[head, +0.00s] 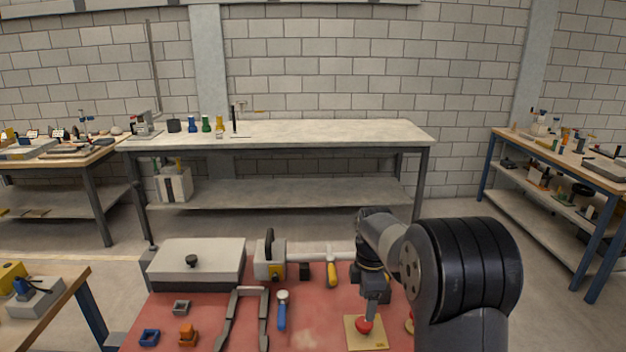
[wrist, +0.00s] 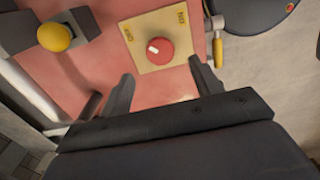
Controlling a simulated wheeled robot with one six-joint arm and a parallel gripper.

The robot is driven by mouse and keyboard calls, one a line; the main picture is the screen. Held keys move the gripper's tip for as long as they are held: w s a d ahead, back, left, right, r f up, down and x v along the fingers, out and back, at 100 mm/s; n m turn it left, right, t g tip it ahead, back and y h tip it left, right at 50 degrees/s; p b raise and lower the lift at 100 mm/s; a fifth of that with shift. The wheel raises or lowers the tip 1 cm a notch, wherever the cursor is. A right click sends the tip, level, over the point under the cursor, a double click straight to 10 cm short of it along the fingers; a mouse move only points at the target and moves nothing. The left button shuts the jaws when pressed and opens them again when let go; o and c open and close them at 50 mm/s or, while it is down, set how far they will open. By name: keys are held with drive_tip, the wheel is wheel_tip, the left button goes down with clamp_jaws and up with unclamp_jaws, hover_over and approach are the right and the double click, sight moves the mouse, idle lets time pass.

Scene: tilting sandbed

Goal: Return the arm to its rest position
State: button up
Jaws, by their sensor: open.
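My arm reaches out over the red bench top (head: 305,325) from the right in the head view and bends down at its far end. My gripper (head: 370,308) points down just above a red round knob (head: 364,325) on a square wooden plate (head: 366,343). In the wrist view the two dark fingers of my gripper (wrist: 163,84) are spread apart with nothing between them. The red knob (wrist: 160,50) with a white mark lies beyond the fingertips, on its tan plate (wrist: 140,28). It looks clear of both fingers.
A grey lidded box (head: 195,266), a white block with a black handle (head: 270,262), a yellow-handled tool (head: 331,272), a blue-handled tool (head: 282,312) and small blue (head: 149,338) and orange (head: 187,334) parts lie left of my gripper. A long workbench (head: 300,132) stands behind.

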sight(364, 322)
wheel_tip(364, 322, down, 7)
drive_tip(key=shift+r+m, duration=0.1)
drive_tip(key=shift+m, duration=0.2)
idle(0.5)
